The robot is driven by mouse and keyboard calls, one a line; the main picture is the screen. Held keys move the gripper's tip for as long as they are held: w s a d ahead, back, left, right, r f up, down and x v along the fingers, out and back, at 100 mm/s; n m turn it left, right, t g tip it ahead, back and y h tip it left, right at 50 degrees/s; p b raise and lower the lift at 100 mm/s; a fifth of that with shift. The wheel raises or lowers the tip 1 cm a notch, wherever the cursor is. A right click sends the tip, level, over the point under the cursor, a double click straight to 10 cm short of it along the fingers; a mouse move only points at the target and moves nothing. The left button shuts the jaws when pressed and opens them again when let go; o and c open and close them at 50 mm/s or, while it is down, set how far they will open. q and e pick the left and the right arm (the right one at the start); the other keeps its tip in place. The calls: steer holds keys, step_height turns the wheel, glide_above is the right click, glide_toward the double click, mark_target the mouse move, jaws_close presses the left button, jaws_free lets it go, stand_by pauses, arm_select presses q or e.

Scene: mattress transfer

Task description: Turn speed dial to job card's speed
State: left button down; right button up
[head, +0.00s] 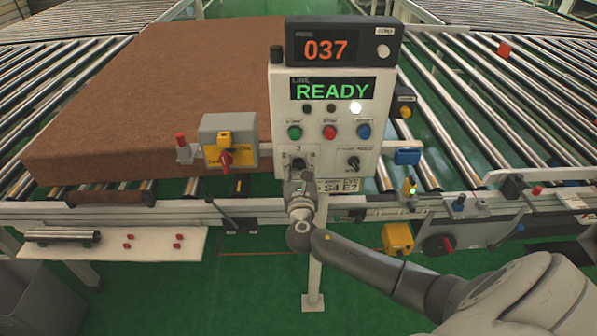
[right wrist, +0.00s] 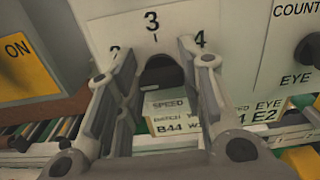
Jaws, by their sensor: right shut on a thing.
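The speed dial (right wrist: 160,75) is a dark knob on the white control panel (head: 370,88), with numbers 2, 3 and 4 around its top. My right gripper (right wrist: 163,70) has its fingers on both sides of the dial, closed on it, and it also shows in the head view (head: 299,180). The 3 is straight above the dial; its pointer is hard to make out. The job card (head: 345,186) sits below the panel and reads "S4 E2" at its visible end. In the right wrist view, my fingers hide part of the card. My left gripper is out of view.
A large brown mattress (head: 150,100) lies on the rollers at left. The display (head: 325,50) reads 037 and the green screen (head: 332,90) reads READY. A grey switch box (head: 230,140) with a red knob stands left of the panel, and another knob (head: 353,163) is right of the dial.

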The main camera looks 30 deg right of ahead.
steer(key=m+b, duration=0.2)
steer(key=m, duration=0.2)
steer(key=shift+d+f+m, duration=0.1)
steer(key=shift+f+m, duration=0.05)
steer(key=shift+m, duration=0.15)
steer(key=m+b, duration=0.2)
steer(key=m, duration=0.1)
steer(key=shift+s+d+m+b, duration=0.1)
steer(key=shift+m+b, duration=0.25)
steer(key=shift+m, duration=0.05)
steer(key=m+b, duration=0.2)
steer(key=m, duration=0.1)
steer(key=shift+f+m, duration=0.15)
steer(key=shift+m, duration=0.15)
steer(key=m+b, duration=0.2)
steer(key=m, duration=0.1)
steer(key=shift+f+m, duration=0.1)
steer(key=shift+m, duration=0.2)
steer(key=shift+f+m+b, duration=0.15)
steer(key=shift+m+b, duration=1.35)
steer(key=shift+m, duration=2.1)
steer(key=shift+f+m+b, duration=0.1)
steer(key=shift+m+b, duration=1.35)
steer(key=shift+m, duration=2.15)
